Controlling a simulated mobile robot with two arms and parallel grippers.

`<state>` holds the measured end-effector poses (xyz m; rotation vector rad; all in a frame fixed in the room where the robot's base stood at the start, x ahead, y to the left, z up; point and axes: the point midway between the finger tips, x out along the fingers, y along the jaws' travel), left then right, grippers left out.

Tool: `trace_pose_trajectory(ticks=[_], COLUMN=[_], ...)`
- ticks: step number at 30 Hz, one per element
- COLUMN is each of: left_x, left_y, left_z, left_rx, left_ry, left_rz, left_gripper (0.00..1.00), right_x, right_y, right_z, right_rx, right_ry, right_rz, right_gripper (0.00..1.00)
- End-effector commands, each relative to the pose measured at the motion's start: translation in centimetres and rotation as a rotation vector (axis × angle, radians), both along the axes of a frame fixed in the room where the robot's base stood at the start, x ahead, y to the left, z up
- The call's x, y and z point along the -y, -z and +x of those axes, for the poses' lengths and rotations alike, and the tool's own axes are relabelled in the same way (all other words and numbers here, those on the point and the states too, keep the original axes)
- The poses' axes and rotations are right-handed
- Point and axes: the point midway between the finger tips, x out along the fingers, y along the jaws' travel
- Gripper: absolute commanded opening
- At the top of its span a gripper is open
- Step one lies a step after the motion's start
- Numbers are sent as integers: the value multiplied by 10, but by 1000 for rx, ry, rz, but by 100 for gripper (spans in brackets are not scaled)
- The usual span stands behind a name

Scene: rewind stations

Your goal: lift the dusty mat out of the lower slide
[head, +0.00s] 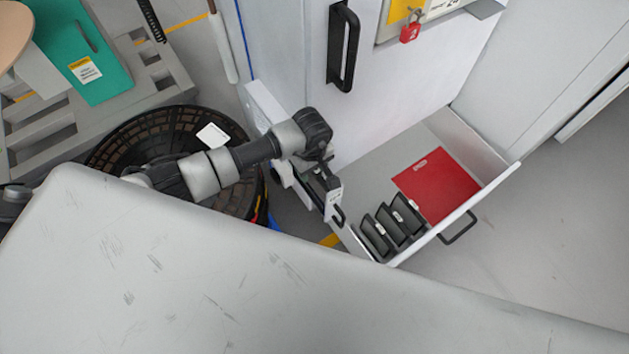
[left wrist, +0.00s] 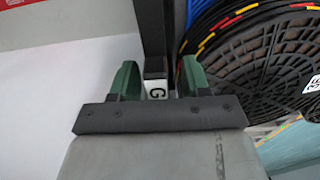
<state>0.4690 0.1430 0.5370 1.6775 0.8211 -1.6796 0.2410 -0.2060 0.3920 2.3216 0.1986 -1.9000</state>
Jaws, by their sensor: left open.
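The lower slide (head: 500,182) is a white drawer pulled out of the cabinet. A flat red mat (head: 440,190) with a small pale label lies in it; I cannot make out dust on it. A red corner also shows in the left wrist view (left wrist: 60,22). My left gripper (head: 328,190) is at the slide's left side, well apart from the mat. In the left wrist view its two green fingers (left wrist: 157,75) stand apart, with a white tag marked G (left wrist: 156,89) and a dark bar seen between them; contact cannot be told. My right gripper is not in view.
Several black holders (head: 390,222) with white labels stand in the slide left of the mat. A black handle (head: 460,228) juts from its front. A black reel (head: 150,130) stands left. A grey worktop (head: 250,290) fills the foreground. Floor right of the slide is clear.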

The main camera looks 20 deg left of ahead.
Motion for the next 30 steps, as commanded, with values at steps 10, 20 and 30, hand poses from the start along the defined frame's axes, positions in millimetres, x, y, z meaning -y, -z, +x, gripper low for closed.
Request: trace_pose_trajectory(ticks=[10,20,30], left_x=[0,0,0], left_y=[1,1,-4], left_z=[0,0,1], left_rx=[2,2,3], left_ry=[0,0,0], left_rz=[-1,-1,-1], left_gripper=[30,0,0], right_x=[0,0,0], right_y=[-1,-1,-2], right_z=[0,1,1], right_rx=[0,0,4], right_ry=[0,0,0], right_rz=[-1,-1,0], right_gripper=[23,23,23])
